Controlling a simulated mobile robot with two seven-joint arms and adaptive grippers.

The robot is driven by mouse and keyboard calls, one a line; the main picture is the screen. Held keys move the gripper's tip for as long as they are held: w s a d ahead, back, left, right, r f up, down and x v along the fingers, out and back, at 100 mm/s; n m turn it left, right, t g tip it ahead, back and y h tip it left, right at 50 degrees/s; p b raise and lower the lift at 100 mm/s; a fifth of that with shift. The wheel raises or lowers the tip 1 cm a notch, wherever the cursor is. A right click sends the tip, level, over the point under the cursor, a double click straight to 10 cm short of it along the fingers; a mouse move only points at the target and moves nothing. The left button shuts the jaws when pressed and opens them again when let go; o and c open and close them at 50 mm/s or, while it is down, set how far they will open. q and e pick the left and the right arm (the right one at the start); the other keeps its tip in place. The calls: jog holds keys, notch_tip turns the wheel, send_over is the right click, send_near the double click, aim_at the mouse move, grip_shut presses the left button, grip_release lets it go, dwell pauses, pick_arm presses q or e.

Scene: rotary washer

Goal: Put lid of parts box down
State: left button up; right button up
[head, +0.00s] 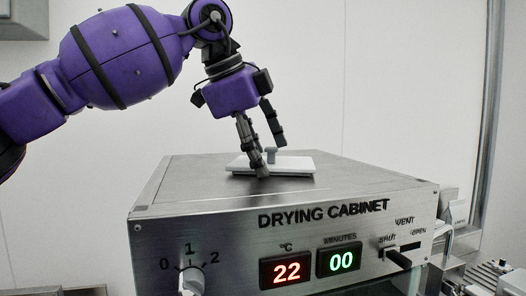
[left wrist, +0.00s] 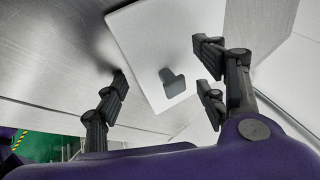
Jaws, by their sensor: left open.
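The lid (head: 297,165) is a flat pale plate with a small grey knob (head: 271,154) on top. It lies flat on the metal top of the drying cabinet (head: 190,184). My left gripper (head: 271,158) is open just above the lid, its fingers around the knob in the head view. In the left wrist view, the lid (left wrist: 150,38) and its knob (left wrist: 172,83) show between the spread fingers (left wrist: 160,82), with gaps on both sides of the knob. The parts box is not in view. My right gripper is not in view.
The cabinet front has a rotary knob (head: 191,281), a red display (head: 287,270), a green display (head: 339,260) and a vent lever (head: 397,258). Bare cabinet top surrounds the lid. A metal frame (head: 489,130) stands at the right.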

pick_arm(q)
jog(key=shift+r, duration=0.1)
jog(key=v, duration=1.3)
jog(key=shift+d, duration=0.25)
